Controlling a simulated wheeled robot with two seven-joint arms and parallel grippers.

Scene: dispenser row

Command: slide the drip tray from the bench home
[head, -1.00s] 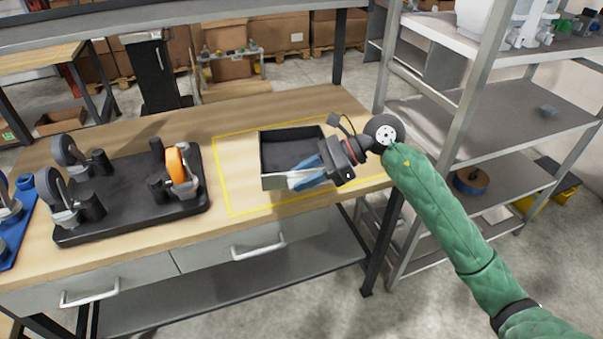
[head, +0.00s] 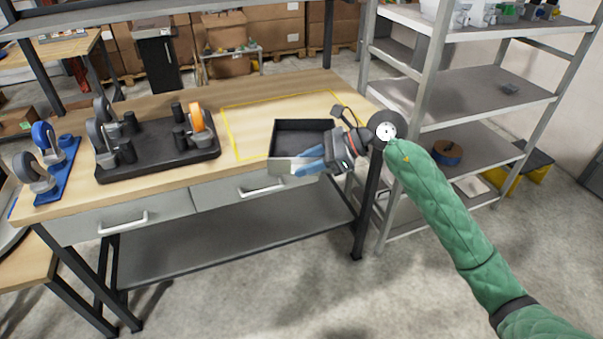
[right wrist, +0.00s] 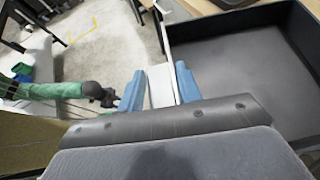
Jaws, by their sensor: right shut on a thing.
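The drip tray is a black, shallow, open box (head: 303,126) with a pale front plate. It is at the bench's front edge, over the near right part of a yellow outline (head: 228,128). Its front reaches the edge or past it; I cannot tell if its base touches the bench. My right gripper (head: 322,158) has its blue fingers shut on the pale front plate. The right wrist view shows the plate (right wrist: 161,88) between the fingers and the empty tray interior (right wrist: 235,70). My left gripper (right wrist: 112,98) appears small in the right wrist view, its jaws unclear.
A black stand with casters (head: 158,160) and a blue stand (head: 52,178) occupy the bench's left side. A grey shelf rack (head: 480,95) stands close on the right. Drawers (head: 250,187) lie under the bench top. Open floor lies in front.

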